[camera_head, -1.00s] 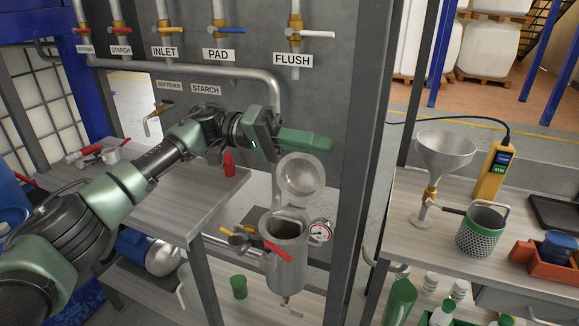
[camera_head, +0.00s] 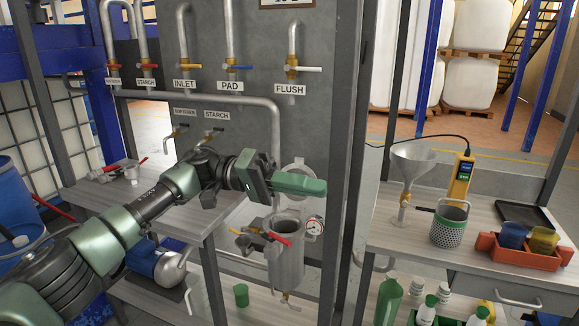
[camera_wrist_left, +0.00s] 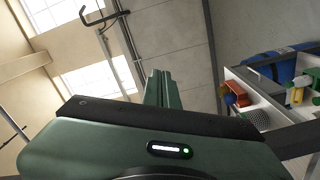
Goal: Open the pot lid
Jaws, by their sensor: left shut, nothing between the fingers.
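The metal pot (camera_head: 286,262) is a steel cylinder with a pressure gauge (camera_head: 314,226) and a red-handled valve (camera_head: 280,239). Its round lid (camera_head: 299,164) stands raised behind the open mouth, partly hidden by my left gripper. My left gripper (camera_head: 322,187) is green, shut and empty, above the pot's mouth and in front of the lid in the head view. I cannot tell whether it touches the lid. Its closed fingers (camera_wrist_left: 163,88) point up in the left wrist view, where the pot does not show. My right gripper is not in view.
A panel with labelled pipes (camera_head: 240,88) stands behind the pot, beside a dark post (camera_head: 342,200). The right bench holds a funnel (camera_head: 413,160), a perforated basket (camera_head: 449,228) and a red tray (camera_head: 520,256). A green cup (camera_head: 241,295) sits on the lower shelf.

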